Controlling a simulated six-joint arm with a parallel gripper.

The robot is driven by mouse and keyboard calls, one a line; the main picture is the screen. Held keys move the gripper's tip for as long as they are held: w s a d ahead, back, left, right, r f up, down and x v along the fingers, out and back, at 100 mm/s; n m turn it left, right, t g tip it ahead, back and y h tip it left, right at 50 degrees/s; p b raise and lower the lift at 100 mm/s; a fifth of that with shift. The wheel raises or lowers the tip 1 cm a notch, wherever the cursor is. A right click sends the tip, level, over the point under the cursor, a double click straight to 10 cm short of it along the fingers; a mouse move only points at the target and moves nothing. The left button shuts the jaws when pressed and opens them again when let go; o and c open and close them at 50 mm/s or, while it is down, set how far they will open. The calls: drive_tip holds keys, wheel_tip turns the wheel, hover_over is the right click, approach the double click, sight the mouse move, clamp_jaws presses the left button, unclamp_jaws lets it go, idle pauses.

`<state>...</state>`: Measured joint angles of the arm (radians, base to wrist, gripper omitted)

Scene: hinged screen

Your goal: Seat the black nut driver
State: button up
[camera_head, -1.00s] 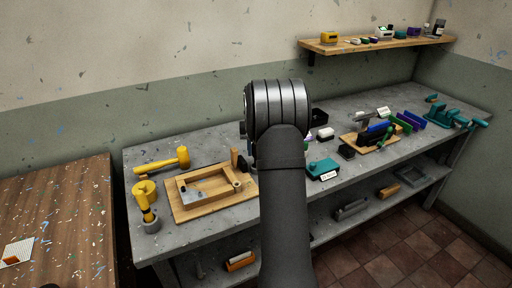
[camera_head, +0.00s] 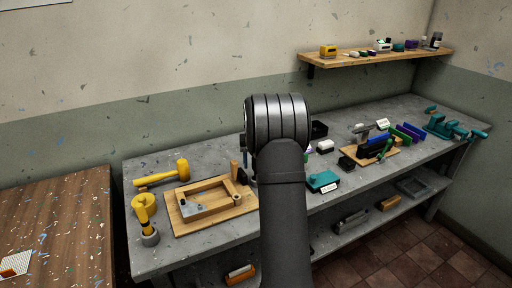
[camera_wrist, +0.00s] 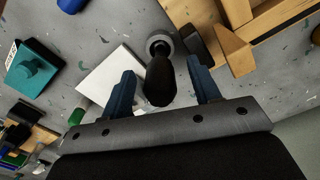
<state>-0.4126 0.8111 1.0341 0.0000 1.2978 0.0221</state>
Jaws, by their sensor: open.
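In the wrist view the black nut driver (camera_wrist: 159,82) stands with its handle pointing toward the camera, its lower end at a grey round holder (camera_wrist: 160,43). Whether it sits fully in the holder cannot be told. My gripper (camera_wrist: 165,88) is open, with one blue finger on each side of the black handle and gaps between. In the head view my own arm hides the driver and most of my gripper.
A wooden frame on a board (camera_head: 213,203) lies just left of my arm; a white flat plate (camera_wrist: 112,78) is beside the driver. A teal box (camera_head: 322,181), yellow mallet (camera_head: 163,173) and yellow-handled driver in a grey cup (camera_head: 147,220) also stand on the grey bench (camera_head: 222,146).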

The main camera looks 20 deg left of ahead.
wheel_tip(320, 180, up, 17)
idle(0.4)
drive_tip(key=shift+f, duration=0.1)
wheel_tip(320, 180, down, 17)
drive_tip(key=shift+f, duration=0.2)
idle(0.5)
drive_tip(key=shift+r, duration=0.1)
wheel_tip(320, 180, up, 17)
wheel_tip(320, 180, down, 18)
drive_tip(key=shift+r, duration=0.25)
wheel_tip(320, 180, up, 8)
drive_tip(key=shift+r, duration=0.1)
idle(0.6)
idle(0.8)
